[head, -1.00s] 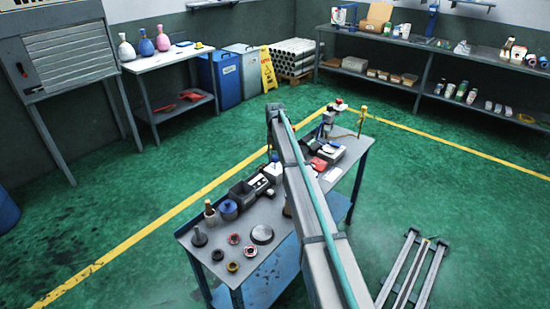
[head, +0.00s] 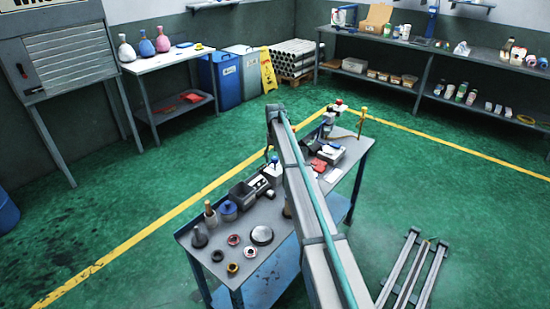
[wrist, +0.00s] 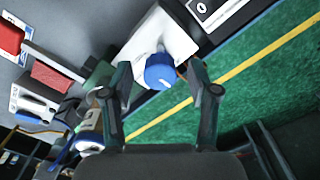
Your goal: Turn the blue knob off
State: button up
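The blue knob (wrist: 160,71) sits on a white box (wrist: 158,40) in the wrist view. In the head view a small blue top (head: 275,159) shows on the white box (head: 272,172), partly beside my arm. My gripper (wrist: 159,68) is open, with one finger left and one finger right of the knob. The right finger is close to the knob's edge; I cannot tell if it touches. A gap shows on the left side. In the head view the gripper is mostly hidden behind my arm.
The box stands on a narrow grey workbench (head: 205,250) with a dark tray (head: 243,193), a blue pot (head: 228,210) and several small rings. A white-and-blue bottle (wrist: 90,130) shows by the left finger. Green floor (wrist: 250,85) lies to the right.

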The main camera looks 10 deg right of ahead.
aim_at(275, 158)
notch_tip(275, 158, up, 12)
dwell(0.7)
